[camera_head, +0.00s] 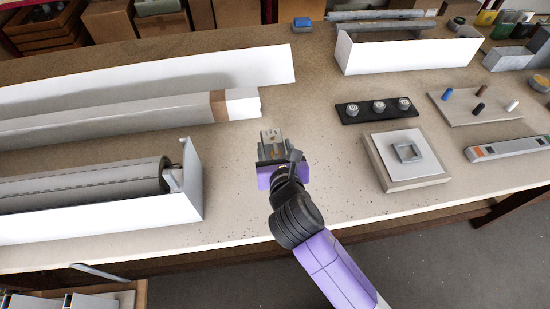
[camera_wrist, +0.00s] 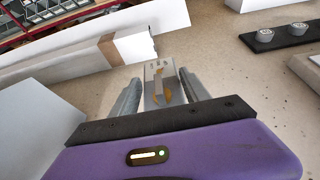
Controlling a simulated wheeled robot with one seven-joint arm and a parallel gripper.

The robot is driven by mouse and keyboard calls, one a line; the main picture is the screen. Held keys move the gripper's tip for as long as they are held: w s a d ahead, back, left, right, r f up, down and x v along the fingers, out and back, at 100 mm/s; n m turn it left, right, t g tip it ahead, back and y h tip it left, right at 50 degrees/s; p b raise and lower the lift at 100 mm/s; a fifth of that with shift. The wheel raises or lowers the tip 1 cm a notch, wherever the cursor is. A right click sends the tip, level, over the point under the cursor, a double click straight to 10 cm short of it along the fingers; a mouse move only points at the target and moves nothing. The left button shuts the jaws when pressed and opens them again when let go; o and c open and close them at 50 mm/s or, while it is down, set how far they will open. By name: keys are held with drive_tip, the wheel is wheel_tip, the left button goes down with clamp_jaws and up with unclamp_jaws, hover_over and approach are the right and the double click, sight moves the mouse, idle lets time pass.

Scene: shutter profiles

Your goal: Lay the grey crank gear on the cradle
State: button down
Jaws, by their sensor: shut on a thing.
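The grey crank gear (camera_head: 270,136) is a small boxy grey piece with tan parts. It also shows between my fingers in the wrist view (camera_wrist: 152,73). My gripper (camera_head: 272,145) is shut on it and holds it over the bare middle of the bench; its exact height is hard to tell. In the wrist view my gripper (camera_wrist: 158,92) has one finger on either side of the gear. A small grey square frame (camera_head: 420,152), which looks like the cradle, sits on a white pad (camera_head: 385,158) to the right of my gripper, apart from it. The frame looks empty.
A black strip (camera_head: 350,117) with three round knobs lies behind the pad. A board with several coloured pegs (camera_head: 465,117) is farther right. A long roll (camera_head: 120,119) and a white housing (camera_head: 110,217) fill the left. Bare bench (camera_head: 310,185) lies between.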

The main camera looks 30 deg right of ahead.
drive_tip(key=shift+f, duration=2.15)
drive_tip(key=shift+f, duration=0.1)
drive_tip(key=c, duration=0.5)
unclamp_jaws()
drive_tip(key=shift+f, duration=0.1)
drive_tip(key=shift+s+a+r, duration=0.1)
drive_tip(key=shift+s+r, duration=0.05)
drive_tip(key=shift+r, duration=0.05)
drive_tip(key=b+v, duration=0.1)
drive_tip(key=v, duration=1)
drive_tip(key=shift+s+r, duration=0.15)
drive_tip(key=shift+s, duration=0.2)
